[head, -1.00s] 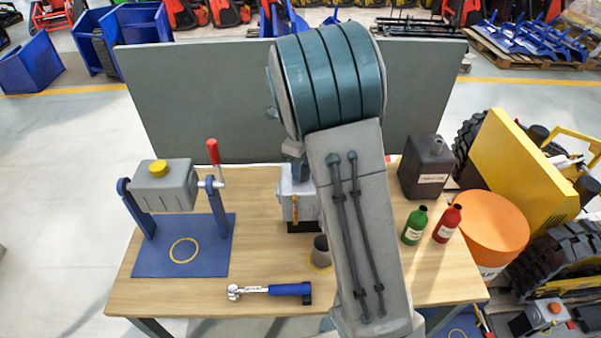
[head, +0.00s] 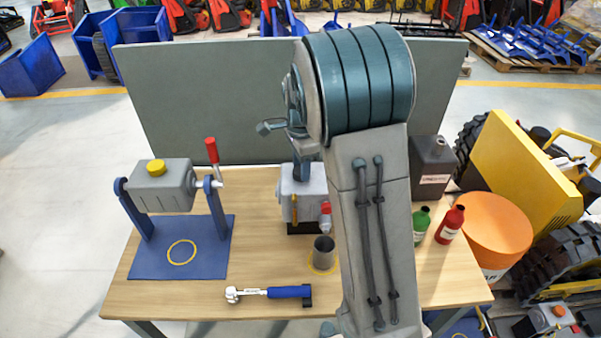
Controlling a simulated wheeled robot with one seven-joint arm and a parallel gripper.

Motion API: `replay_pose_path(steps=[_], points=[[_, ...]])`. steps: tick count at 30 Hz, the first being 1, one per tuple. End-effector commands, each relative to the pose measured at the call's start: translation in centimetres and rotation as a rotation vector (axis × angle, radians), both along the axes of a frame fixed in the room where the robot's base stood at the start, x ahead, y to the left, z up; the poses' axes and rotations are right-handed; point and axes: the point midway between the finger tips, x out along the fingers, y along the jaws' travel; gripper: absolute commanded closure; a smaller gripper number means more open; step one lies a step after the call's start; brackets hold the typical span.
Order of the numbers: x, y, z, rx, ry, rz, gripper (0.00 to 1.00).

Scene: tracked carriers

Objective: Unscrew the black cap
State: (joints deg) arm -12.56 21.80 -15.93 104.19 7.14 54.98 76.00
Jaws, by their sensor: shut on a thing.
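A grey box-shaped housing (head: 312,190) stands on a dark base at the back middle of the bench, with a yellow part (head: 294,207) on its front and a red-topped part (head: 326,211) at its right. My gripper (head: 301,172) points down onto the top of this housing and is shut there. The black cap is not clearly visible; the gripper covers the spot on top of the housing where it is gripping. My large arm link hides part of the bench right of the housing.
A grey tank with a yellow cap (head: 156,167) hangs in a blue stand (head: 140,262) at left. A blue-handled wrench (head: 270,292) lies in front, beside a dark cup (head: 323,249). A black canister (head: 431,172), green bottle (head: 421,224) and red bottle (head: 450,224) stand right. A grey panel (head: 200,100) rises behind.

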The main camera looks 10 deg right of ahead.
Motion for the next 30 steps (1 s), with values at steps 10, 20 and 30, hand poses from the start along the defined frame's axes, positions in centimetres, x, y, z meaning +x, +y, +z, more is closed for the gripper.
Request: replay_pose_path(steps=[10, 20, 30], points=[[-0.01, -0.05, -0.18, 0.0, 0.0, 0.283, 0.85], [0.0, -0.07, -0.14, 0.0, 0.0, 0.685, 0.85], [0.0, -0.02, -0.05, 0.0, 0.0, 0.851, 0.85]])
